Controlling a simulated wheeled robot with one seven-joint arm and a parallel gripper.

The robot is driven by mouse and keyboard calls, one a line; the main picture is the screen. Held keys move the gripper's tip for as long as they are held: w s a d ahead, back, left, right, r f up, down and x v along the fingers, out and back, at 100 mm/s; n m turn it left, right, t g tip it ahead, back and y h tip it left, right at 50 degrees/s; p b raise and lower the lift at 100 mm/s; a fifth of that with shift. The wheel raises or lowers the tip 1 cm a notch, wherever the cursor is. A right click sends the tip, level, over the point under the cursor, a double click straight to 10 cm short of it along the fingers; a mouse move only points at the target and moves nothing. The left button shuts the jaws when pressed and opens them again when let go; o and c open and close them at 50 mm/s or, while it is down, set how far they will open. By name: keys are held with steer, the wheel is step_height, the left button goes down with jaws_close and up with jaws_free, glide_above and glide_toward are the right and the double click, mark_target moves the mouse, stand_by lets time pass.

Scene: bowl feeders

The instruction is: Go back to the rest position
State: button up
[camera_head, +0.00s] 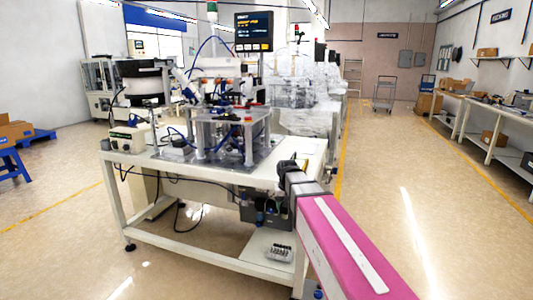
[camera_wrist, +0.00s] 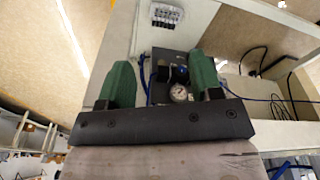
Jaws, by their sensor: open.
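My gripper (camera_wrist: 160,82) shows in the wrist view with its two green fingers spread apart and nothing between them. In the head view, my pink arm reaches from the lower right to the right end of the white workbench (camera_head: 225,178). The dark end of my arm (camera_head: 288,167) is beside that end of the bench, and the fingers cannot be made out there. Behind the fingers in the wrist view are a round pressure gauge (camera_wrist: 179,93) and blue fittings.
A bowl feeder machine (camera_head: 225,130) and a display (camera_head: 253,32) stand on or behind the bench. Under it are a grey box (camera_head: 262,212) and a lower shelf with a small slotted part (camera_head: 279,253). Open floor (camera_head: 400,190) lies right, before long side tables (camera_head: 500,115).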

steer(key=s+d+f, duration=0.5)
steer(key=s+f, duration=0.3)
steer(key=s+d+f+m+g, duration=0.1)
steer(key=s+d+f, duration=0.4)
steer(key=s+f, duration=0.3)
steer(key=shift+s+d+g, duration=0.3)
steer(key=shift+d, duration=0.1)
stand_by(1.1)
